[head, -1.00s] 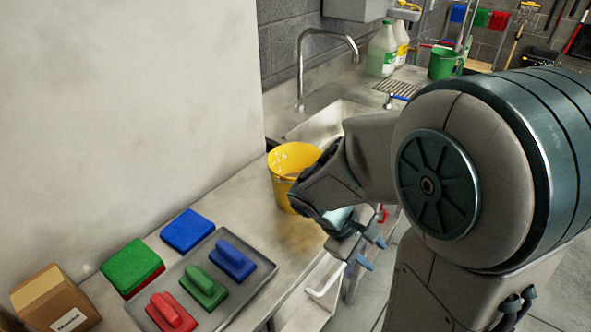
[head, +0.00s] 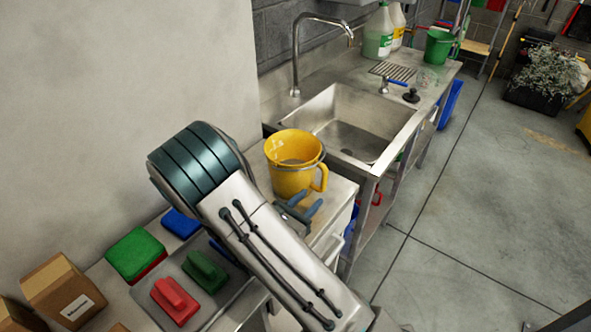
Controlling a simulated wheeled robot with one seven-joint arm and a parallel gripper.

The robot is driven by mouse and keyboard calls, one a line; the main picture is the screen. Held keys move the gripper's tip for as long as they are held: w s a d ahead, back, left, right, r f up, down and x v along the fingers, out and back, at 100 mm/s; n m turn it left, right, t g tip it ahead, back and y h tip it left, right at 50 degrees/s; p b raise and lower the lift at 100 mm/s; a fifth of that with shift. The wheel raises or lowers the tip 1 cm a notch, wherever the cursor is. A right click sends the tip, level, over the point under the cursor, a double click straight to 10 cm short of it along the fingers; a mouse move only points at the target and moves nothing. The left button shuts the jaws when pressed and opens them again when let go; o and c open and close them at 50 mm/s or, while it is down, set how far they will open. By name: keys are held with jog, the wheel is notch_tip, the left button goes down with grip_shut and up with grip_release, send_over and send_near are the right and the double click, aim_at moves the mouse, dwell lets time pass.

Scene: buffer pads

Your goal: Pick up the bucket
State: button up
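I cannot tell whether a finger touches the bucket. My arm hides part of the counter and of the tray in front.
The sink (head: 350,122) with its tall tap lies behind the bucket. A green bucket (head: 438,46) and bottles (head: 378,35) stand farther back. Green (head: 136,253) and blue (head: 181,223) pads, a tray with brushes (head: 175,298) and boxes (head: 62,290) are at left.

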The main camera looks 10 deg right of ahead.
aim_at(322, 188)
jog(key=p+x, duration=0.2)
jog(key=x, duration=0.5)
jog(key=shift+w+d, duration=0.15)
jog(key=shift+d, duration=0.05)
grip_shut()
jog(key=shift+r, duration=0.1)
dwell(1.1)
